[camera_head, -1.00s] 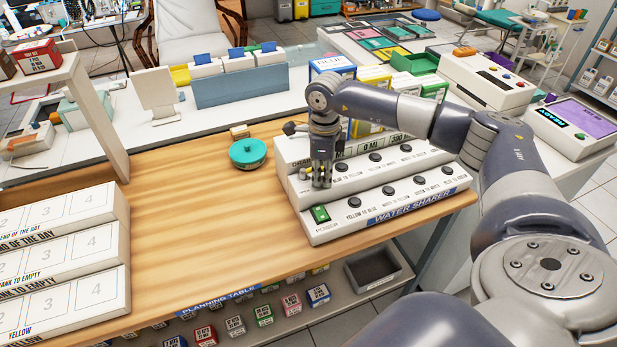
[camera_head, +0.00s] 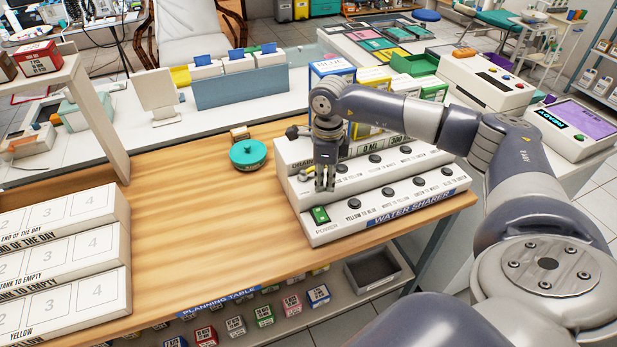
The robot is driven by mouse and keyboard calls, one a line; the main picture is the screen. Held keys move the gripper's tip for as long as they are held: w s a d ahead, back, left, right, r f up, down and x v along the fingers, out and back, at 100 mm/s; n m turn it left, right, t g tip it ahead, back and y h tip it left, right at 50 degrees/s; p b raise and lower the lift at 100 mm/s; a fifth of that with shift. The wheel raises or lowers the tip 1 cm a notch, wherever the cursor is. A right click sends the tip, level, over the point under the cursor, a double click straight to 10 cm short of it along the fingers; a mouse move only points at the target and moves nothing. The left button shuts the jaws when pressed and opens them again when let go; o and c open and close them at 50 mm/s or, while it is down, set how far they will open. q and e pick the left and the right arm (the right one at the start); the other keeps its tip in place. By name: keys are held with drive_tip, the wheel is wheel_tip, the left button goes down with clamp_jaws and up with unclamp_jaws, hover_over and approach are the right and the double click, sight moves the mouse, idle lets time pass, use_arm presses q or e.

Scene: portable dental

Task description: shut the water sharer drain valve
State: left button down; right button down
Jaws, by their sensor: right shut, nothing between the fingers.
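The water sharer (camera_head: 420,205) is a white stepped box with rows of dark round knobs and a green power switch (camera_head: 320,214). It stands at the right end of the wooden table. A small brass-coloured fitting (camera_head: 305,175) shows at its left end beside the drain lettering; I take it for the drain valve, but its setting is too small to tell. My right gripper (camera_head: 325,186) points down over the left end of the box, just right of the fitting. It is shut and empty. Whether it touches the fitting cannot be told. My left gripper is out of view.
A teal-lidded round pot (camera_head: 248,153) stands left of the box. Coloured boxes (camera_head: 372,80) stand behind it. A white labelled rack (camera_head: 70,255) fills the table's left side. The wooden table's middle (camera_head: 200,225) is clear.

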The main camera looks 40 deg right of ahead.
wheel_tip(320, 180, up, 8)
drive_tip(key=p, duration=0.4)
drive_tip(key=shift+f+p, duration=0.15)
drive_tip(key=shift+p, duration=0.25)
idle(0.3)
